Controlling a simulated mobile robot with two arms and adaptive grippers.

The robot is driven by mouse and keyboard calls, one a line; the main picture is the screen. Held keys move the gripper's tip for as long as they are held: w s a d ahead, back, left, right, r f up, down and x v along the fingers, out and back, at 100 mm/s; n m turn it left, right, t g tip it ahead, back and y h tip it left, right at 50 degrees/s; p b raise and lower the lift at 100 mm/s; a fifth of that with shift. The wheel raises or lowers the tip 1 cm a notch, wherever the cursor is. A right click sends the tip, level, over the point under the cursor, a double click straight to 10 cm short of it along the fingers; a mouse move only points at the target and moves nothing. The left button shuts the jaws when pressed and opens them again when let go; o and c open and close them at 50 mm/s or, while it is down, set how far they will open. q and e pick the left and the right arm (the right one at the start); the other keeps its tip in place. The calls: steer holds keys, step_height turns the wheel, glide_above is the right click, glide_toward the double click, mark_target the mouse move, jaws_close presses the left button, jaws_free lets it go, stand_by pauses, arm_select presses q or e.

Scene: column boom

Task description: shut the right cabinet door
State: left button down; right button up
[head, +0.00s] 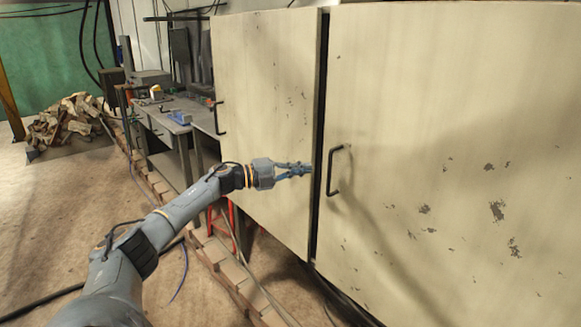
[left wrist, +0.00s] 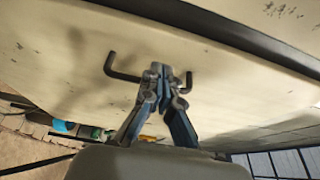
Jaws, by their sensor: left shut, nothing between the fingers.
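The right cabinet door (head: 450,120) is a large cream panel with chipped paint, filling the right of the head view. Its black bar handle (head: 333,172) is near its left edge. A dark gap (head: 320,120) runs along that edge; how far the door stands open is hard to tell. My left gripper (head: 308,169) is shut and empty, just left of the gap and handle. In the left wrist view, the gripper's fingertips (left wrist: 160,76) overlap a black handle (left wrist: 122,75) on a cream panel. I cannot tell whether they touch it. My right gripper is out of view.
The left cabinet door (head: 262,80) is beside the gap, behind my gripper. A grey workbench (head: 165,125) with tools stands to the left. A low brick edging (head: 225,265) and cables run along the floor. A rubble pile (head: 70,125) lies farther back.

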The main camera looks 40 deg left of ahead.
arm_select(q)
steer(key=a+f+b, duration=0.1)
steer(key=a+b, duration=0.1)
steer(key=a, duration=0.6)
steer(key=shift+s, duration=0.2)
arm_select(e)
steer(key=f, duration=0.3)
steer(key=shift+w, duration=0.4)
arm_select(q)
steer(key=shift+f, duration=0.15)
